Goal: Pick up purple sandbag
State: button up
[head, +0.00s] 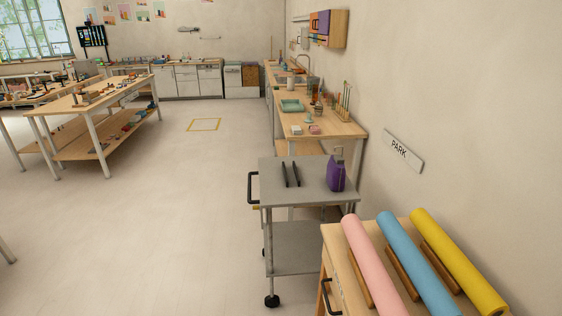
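A purple sandbag (336,174) stands upright near the right edge of the top of a grey wheeled cart (309,201). It is a dark purple, narrow-topped bag. Two dark parallel bars (291,174) rest on the cart top to its left, with a gap between them and the bag. My gripper does not show in the head view.
A wooden stand (345,268) with pink (367,255), blue (412,255) and yellow (455,258) rolls is in front at the right. A wall-side bench (343,130) stands behind the cart. A wooden table (75,101) is at the left. The floor left of the cart is clear.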

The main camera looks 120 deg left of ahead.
aim_at(336, 170)
jog(key=u, duration=3)
jog(key=i+j, duration=0.45)
jog(key=j, duration=0.15)
jog(key=i+j, duration=0.45)
jog(key=j, duration=0.15)
jog(key=i+j, duration=0.45)
jog(key=j, duration=0.15)
jog(key=i+j, duration=0.45)
jog(key=j+z, duration=0.05)
jog(key=j, duration=0.05)
